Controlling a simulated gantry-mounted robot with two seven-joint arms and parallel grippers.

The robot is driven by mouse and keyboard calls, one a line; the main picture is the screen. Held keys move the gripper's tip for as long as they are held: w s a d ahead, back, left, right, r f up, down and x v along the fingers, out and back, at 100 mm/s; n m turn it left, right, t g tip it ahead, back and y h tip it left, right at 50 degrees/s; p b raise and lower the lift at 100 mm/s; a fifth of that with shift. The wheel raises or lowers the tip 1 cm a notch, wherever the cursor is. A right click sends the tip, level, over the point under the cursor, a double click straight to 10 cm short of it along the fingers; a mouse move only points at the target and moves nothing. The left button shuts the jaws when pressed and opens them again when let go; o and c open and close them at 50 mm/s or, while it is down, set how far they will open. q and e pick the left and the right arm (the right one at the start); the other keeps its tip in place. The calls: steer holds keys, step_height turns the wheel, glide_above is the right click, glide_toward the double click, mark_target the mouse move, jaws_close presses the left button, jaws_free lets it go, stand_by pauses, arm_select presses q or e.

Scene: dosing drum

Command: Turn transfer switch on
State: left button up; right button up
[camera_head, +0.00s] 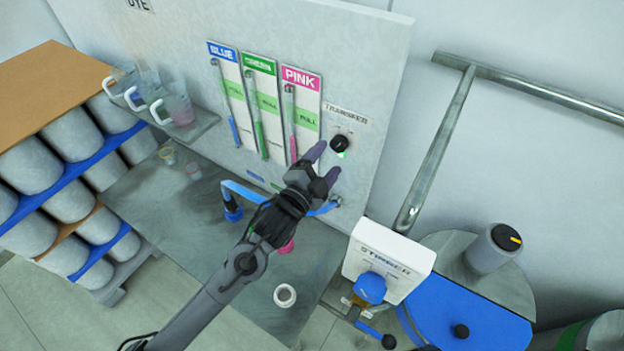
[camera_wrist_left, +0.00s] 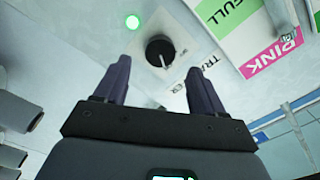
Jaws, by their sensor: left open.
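The transfer switch is a round black knob (camera_head: 339,142) on the light wall panel, below the "TRANSFER" label (camera_head: 346,114). A green light (camera_head: 341,155) glows just beside the knob. My right gripper is out of view.
Blue, green and pink gauge strips (camera_head: 303,110) are left of the knob. Jugs (camera_head: 172,108) sit on a shelf at left.

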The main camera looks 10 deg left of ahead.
arm_select(q)
steer(key=b+v, duration=0.1)
steer(key=v, duration=0.5)
steer(key=shift+s, duration=0.1)
stand_by(0.3)
steer(key=s+a+f+n+g+y+p, duration=0.2)
steer(key=s+f+n+p, duration=0.1)
steer(key=s+f, duration=0.25)
steer(key=s+a+f+n+g+y+p, duration=0.1)
steer(key=s+a+f+n+g+p, duration=0.2)
steer(key=s, duration=0.4)
steer(key=s+a+f+n+g+y+p, duration=0.1)
steer(key=s+a+f+n+g+y, duration=0.1)
steer(key=s+a, duration=0.4)
steer(key=s+a+f+n+g+y+p, duration=0.2)
steer(key=s+a+n+g, duration=0.3)
steer(key=s, duration=0.7)
steer(key=shift+a+n+g+y, duration=0.3)
steer(key=shift+a+n, duration=0.35)
steer(key=shift+n, duration=0.25)
